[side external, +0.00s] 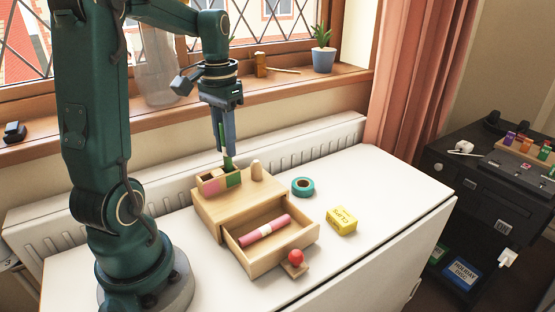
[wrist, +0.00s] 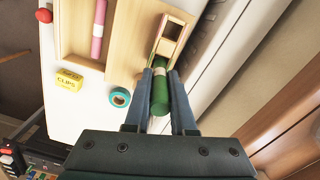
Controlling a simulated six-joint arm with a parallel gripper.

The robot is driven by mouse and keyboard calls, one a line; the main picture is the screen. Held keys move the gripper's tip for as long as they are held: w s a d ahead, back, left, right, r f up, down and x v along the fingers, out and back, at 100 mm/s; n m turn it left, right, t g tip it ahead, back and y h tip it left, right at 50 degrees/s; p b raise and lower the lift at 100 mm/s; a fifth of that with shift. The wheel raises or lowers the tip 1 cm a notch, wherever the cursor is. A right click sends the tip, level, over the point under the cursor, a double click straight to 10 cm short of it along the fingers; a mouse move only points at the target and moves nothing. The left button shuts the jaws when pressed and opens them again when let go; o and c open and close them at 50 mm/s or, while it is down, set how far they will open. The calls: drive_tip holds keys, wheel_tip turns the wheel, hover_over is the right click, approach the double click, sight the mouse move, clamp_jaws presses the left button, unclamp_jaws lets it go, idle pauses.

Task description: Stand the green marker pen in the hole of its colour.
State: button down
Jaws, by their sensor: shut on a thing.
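My gripper (side external: 229,150) points down over the wooden holder and is shut on the green marker pen (side external: 227,160). In the wrist view the pen (wrist: 161,98) is upright between the fingers (wrist: 160,78), with a pale band near its lower end. The holder (wrist: 177,14) has square holes; its front carries a pink patch (side external: 210,187) and a green patch (side external: 234,179). The pen's lower end is at the green-marked end of the holder. I cannot tell whether its tip is inside the hole.
Teal tape (side external: 303,186) and a yellow clips box (side external: 341,221) lie right; the white top (side external: 385,190) beyond is clear.

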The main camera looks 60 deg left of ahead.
drive_tip(key=shift+f, duration=1.5)
drive_tip(key=shift+c, duration=2.2)
unclamp_jaws()
drive_tip(key=shift+r, duration=3.5)
